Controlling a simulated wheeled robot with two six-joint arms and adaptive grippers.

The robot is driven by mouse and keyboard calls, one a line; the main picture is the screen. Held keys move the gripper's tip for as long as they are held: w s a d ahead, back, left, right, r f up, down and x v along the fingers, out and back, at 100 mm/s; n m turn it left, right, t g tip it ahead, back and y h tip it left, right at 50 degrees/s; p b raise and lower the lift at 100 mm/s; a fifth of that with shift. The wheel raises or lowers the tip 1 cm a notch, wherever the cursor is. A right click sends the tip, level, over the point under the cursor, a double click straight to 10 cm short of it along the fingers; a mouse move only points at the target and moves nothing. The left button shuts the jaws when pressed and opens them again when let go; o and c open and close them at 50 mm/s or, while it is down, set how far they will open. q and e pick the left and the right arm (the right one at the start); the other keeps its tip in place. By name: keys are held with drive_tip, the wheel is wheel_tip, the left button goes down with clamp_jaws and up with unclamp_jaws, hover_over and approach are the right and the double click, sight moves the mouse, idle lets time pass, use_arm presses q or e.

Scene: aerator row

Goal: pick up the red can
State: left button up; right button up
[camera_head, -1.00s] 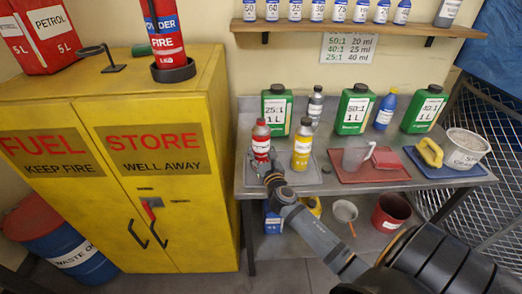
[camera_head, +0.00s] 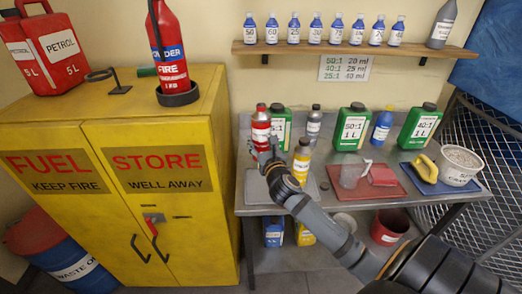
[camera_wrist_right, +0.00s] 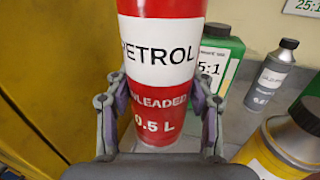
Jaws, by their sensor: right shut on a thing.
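The red can (camera_head: 261,128) is a small bottle-shaped can with a white label. In the wrist view the red can (camera_wrist_right: 160,55) reads petrol, unleaded, 0.5 L. My right gripper (camera_head: 268,150) is shut on its lower part, with a finger on each side in the wrist view (camera_wrist_right: 163,108). The can is upright and held above the grey tray (camera_head: 256,188), in front of the 25:1 green bottle. Its cap shows in the head view and is cut off in the wrist view. My left gripper is in neither view.
A yellow can (camera_head: 301,163) stands close to the right of my gripper. Behind are a green bottle (camera_head: 283,120) and a grey bottle (camera_head: 314,122). The yellow cabinet (camera_head: 160,120) is on the left. A shelf (camera_head: 350,50) of small bottles hangs above.

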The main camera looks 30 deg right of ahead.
sight(261, 105)
wheel_tip(261, 105, up, 16)
drive_tip(key=shift+f+p, duration=0.2)
drive_tip(key=shift+p, duration=0.25)
idle(0.5)
